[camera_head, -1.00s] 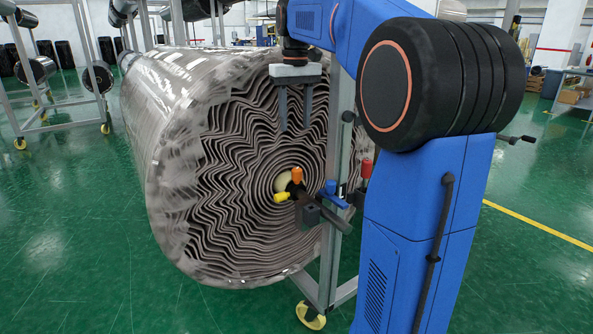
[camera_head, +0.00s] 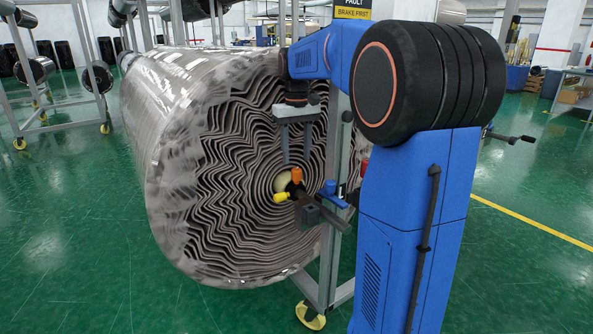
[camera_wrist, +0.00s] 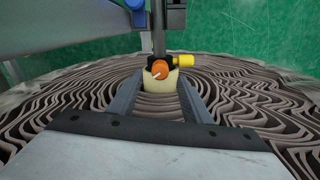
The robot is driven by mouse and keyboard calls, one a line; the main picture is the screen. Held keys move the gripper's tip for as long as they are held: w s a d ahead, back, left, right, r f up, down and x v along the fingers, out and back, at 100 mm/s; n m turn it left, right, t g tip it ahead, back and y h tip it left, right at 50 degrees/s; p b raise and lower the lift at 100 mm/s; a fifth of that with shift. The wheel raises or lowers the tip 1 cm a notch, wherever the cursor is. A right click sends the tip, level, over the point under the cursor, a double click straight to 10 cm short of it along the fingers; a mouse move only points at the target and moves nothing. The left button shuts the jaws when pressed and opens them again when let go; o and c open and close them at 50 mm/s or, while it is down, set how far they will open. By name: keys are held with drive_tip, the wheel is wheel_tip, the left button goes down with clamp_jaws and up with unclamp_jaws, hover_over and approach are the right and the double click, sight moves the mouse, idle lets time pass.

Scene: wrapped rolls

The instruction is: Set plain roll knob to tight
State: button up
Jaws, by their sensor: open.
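A large grey-brown roll (camera_head: 225,150) with wavy layered ends and a shiny outer surface hangs on a grey metal stand. At its core is an orange knob (camera_head: 297,175), with a yellow knob (camera_head: 281,197) beside it to the lower left. In the wrist view the orange knob (camera_wrist: 160,69) bears a white pointer line, and the yellow knob (camera_wrist: 183,60) is at its right. My gripper (camera_head: 297,163) points down, open and empty, its fingertips just above the orange knob in the head view. In the wrist view my gripper (camera_wrist: 160,88) frames the pale core (camera_wrist: 160,82) between its fingers.
The stand's upright post (camera_head: 335,160) is close to the right of my gripper. A blue handle (camera_head: 332,193) and dark clamp (camera_head: 308,212) are near the knobs. A sign (camera_head: 353,8) reads "FAULT BRAKE FIRST". Green floor (camera_head: 70,250) is clear at left.

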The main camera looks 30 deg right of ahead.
sight(296, 169)
drive_tip(key=shift+f, duration=3)
drive_tip(key=c, duration=1)
